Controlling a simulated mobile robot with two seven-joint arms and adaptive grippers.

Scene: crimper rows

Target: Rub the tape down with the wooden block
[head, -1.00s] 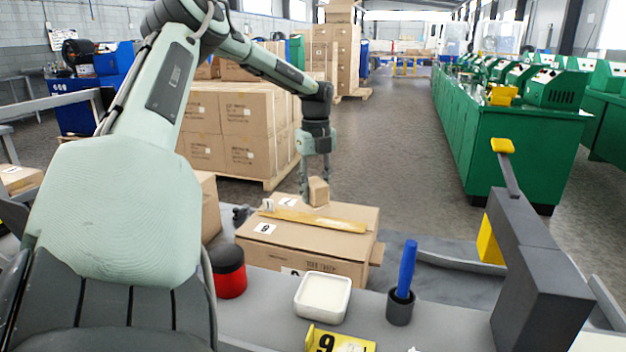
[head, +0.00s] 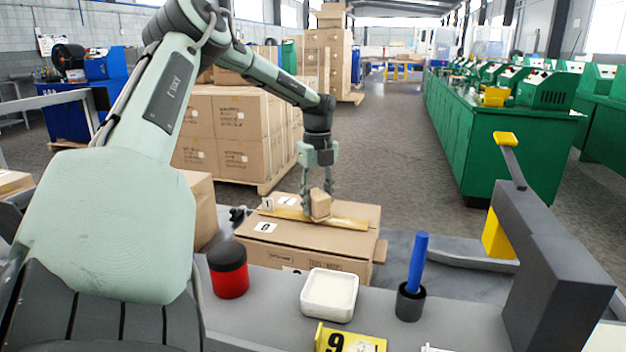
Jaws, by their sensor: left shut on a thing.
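My left gripper (head: 318,200) is shut on the wooden block (head: 320,204), a small light-brown piece. The block is at the top of the closed cardboard box (head: 300,243), over the strip of yellow-brown tape (head: 346,222) that runs across the lid. It looks to be touching the tape, toward the left part of the strip, and hides a piece of it. The tape shows on both sides of the block. My right gripper is not in view.
On the grey bench in front of the box are a black-and-red jar (head: 229,270), a white square dish (head: 329,294), a blue-handled tool (head: 417,263) in a dark cup (head: 410,302) and a yellow number sign (head: 345,340). A dark grey tape-machine-like stand (head: 553,262) rises at right.

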